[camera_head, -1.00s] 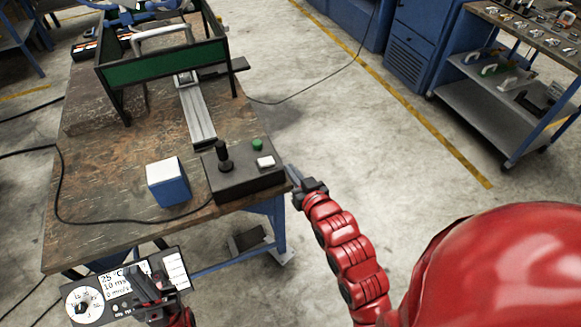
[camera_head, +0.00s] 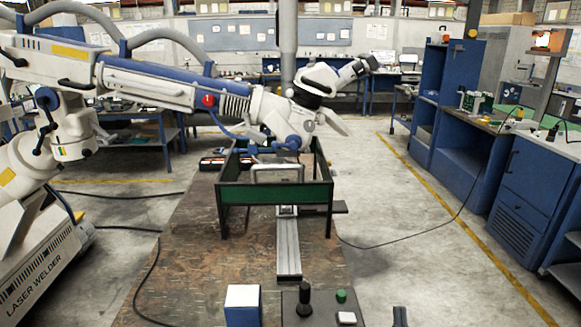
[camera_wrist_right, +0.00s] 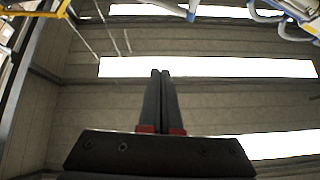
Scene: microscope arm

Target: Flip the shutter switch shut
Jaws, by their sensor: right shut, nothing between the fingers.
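The white laser welder arm (camera_head: 180,95) reaches in from the left, with a blue side panel and a round red knob (camera_head: 208,100). Its white and black microscope head (camera_head: 315,82) hangs above the far part of the bench. I cannot tell which part is the shutter switch. A dark control box (camera_head: 325,318) at the bottom bears a black joystick (camera_head: 304,298), a green button (camera_head: 341,296) and a white button (camera_head: 346,318). My right gripper (camera_head: 400,314) shows only as a dark tip right of the box; in the right wrist view its fingers (camera_wrist_right: 164,74) are together and empty. My left gripper is out of view.
A green-walled frame (camera_head: 275,194) stands on the worn brown bench (camera_head: 200,270), with a metal rail (camera_head: 288,248) in front. A blue and white block (camera_head: 243,305) sits left of the control box. Open floor (camera_head: 405,250) lies right of the bench.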

